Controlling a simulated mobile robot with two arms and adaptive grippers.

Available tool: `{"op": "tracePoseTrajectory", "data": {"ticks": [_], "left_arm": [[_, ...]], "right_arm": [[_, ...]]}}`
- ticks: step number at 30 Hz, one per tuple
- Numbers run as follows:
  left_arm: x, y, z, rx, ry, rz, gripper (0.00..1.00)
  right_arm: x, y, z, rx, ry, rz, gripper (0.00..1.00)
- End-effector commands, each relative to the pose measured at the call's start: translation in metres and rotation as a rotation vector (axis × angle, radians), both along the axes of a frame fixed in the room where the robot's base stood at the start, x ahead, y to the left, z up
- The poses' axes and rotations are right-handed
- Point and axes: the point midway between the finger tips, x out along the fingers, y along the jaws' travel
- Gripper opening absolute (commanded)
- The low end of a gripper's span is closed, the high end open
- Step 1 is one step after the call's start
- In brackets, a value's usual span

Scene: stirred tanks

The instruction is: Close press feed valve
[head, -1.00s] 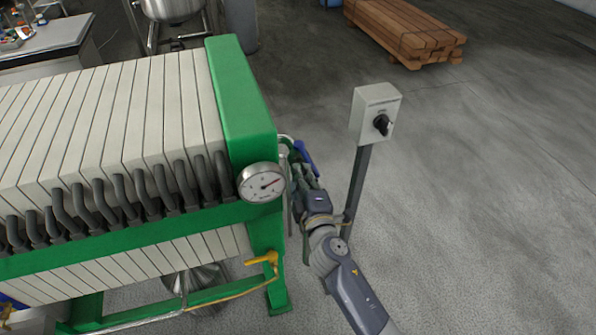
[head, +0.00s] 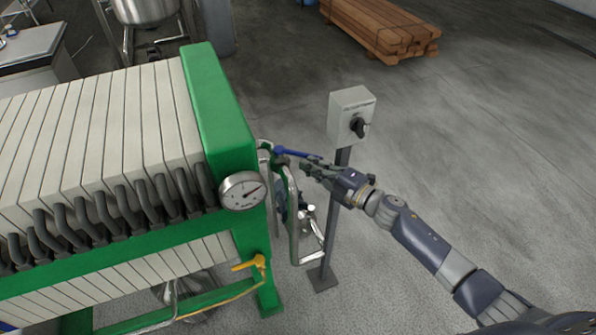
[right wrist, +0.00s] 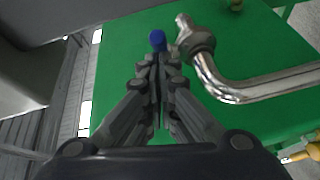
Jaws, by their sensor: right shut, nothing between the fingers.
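The blue valve lever (head: 297,153) sits at the top of the silver pipework on the right end of the green press. It points out to the right, away from the press. In the right wrist view, the blue lever's end (right wrist: 157,40) shows just beyond the fingertips, beside a bent silver pipe (right wrist: 235,95). My right gripper (head: 306,166) is shut and empty, close by the lever's outer part. I cannot tell whether it touches the lever. The fingers (right wrist: 158,65) look closed together in the right wrist view. My left gripper is out of view.
A grey switch box (head: 352,115) on a post stands right behind my right gripper. The pressure gauge (head: 242,190) and a yellow-handled valve (head: 250,264) are on the green press frame (head: 218,115). Wood beams (head: 380,28) lie at the back. The floor to the right is clear.

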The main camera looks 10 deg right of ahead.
Motion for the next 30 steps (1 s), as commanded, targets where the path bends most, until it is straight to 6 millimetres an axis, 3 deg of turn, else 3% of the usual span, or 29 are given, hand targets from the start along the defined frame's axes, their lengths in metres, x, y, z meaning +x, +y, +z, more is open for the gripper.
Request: {"op": "tracePoseTrajectory", "data": {"ticks": [12, 30], "left_arm": [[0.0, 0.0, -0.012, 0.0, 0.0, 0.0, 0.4], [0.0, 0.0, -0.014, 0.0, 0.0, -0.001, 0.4]], "right_arm": [[0.022, -0.021, -0.001, 0.0, 0.0, -0.005, 0.0], [0.027, -0.025, 0.0, 0.0, 0.0, -0.004, 0.0]]}}
